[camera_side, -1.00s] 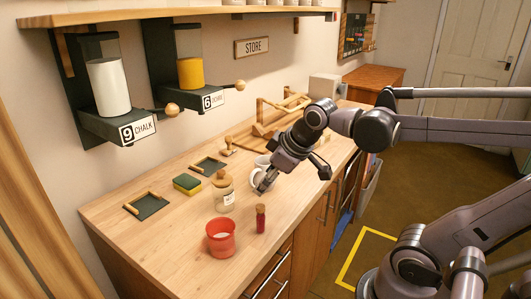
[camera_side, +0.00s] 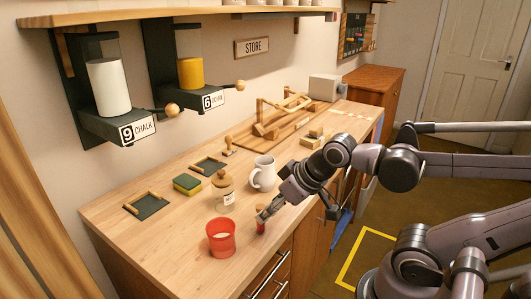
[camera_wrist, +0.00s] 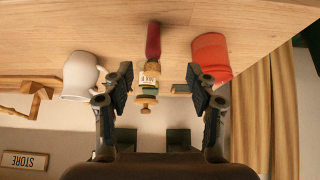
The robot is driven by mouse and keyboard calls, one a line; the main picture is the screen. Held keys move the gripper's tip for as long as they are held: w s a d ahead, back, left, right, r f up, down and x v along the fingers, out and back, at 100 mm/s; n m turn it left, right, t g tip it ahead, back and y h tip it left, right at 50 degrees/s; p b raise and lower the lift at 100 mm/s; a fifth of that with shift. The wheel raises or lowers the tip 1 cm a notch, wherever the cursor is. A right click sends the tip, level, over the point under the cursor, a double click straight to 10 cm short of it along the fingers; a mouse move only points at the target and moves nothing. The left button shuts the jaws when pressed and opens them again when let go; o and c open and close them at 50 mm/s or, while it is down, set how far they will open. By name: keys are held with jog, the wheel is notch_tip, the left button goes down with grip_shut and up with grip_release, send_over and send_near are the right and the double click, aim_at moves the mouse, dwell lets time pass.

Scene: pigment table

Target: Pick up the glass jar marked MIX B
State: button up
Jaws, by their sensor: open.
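A glass jar (camera_side: 222,194) with a cork lid and a pale label stands on the wooden counter; the lettering is too small to read. In the wrist view, which is upside down, the jar (camera_wrist: 150,82) shows between my fingers, partly hidden behind a small red vial (camera_wrist: 153,40). My gripper (camera_side: 263,214) is open and empty, low over the counter at the vial (camera_side: 260,226), to the right of the jar and apart from it. The two spread fingers of my gripper (camera_wrist: 157,88) also show in the wrist view.
A red cup (camera_side: 221,238) stands in front of the jar, and a white jug (camera_side: 263,173) behind it to the right. A green-yellow sponge (camera_side: 187,184) and small dark trays (camera_side: 148,206) lie to the left. Chalk and ochre dispensers (camera_side: 108,90) hang on the wall.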

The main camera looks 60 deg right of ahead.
dwell(0.3)
jog(key=o, duration=0.5)
jog(key=m+g+h, duration=0.2)
jog(key=m+g, duration=0.1)
jog(key=m, duration=0.1)
send_near(223, 179)
jog(key=f, duration=0.1)
jog(key=shift+x, duration=5.45)
